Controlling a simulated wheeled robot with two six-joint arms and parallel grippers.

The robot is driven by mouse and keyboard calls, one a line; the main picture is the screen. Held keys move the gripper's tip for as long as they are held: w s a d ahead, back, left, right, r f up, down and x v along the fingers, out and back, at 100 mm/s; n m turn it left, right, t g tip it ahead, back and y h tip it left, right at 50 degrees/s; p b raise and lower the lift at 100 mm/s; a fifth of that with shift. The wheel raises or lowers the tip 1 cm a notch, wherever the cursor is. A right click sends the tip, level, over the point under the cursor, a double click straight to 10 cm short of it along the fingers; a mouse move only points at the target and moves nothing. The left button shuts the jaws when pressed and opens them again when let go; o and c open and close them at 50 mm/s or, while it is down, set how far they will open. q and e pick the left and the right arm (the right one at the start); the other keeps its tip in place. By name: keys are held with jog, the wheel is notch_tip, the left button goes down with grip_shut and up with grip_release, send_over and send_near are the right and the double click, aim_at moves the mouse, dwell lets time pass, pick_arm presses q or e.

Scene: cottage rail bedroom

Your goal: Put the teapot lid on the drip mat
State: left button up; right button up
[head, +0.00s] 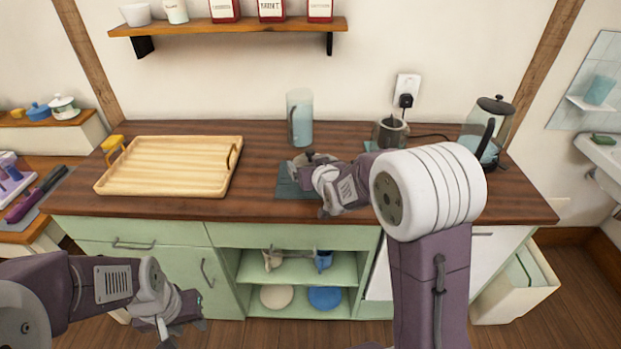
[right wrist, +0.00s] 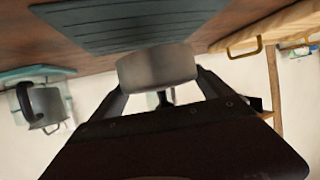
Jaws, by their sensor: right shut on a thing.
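My right gripper (head: 312,172) is shut on the teapot lid, a round grey metal piece (right wrist: 157,67) seen between the fingers in the right wrist view. In the head view the lid is hard to make out among the grey gripper parts. The drip mat is a dark teal ridged rectangle (head: 287,188), partly hidden by the gripper, and shows close beyond the lid in the right wrist view (right wrist: 120,24). I cannot tell whether lid and mat touch. The grey teapot (head: 390,134) stands behind my right arm. My left gripper (head: 183,308) is low in front of the cabinets; its fingers are unclear.
A wooden tray (head: 165,189) lies on the counter's left, with a yellow object (head: 113,146) at its edge. A glass kettle (head: 488,128) stands at the right. A shelf (head: 230,27) hangs above.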

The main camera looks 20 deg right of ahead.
notch_tip(320, 180, down, 3)
jog(key=shift+s+f+b, duration=0.1)
jog(key=shift+f+b, duration=0.05)
jog(key=shift+b, duration=0.3)
jog(key=shift+f, duration=0.45)
jog(key=shift+r, duration=0.1)
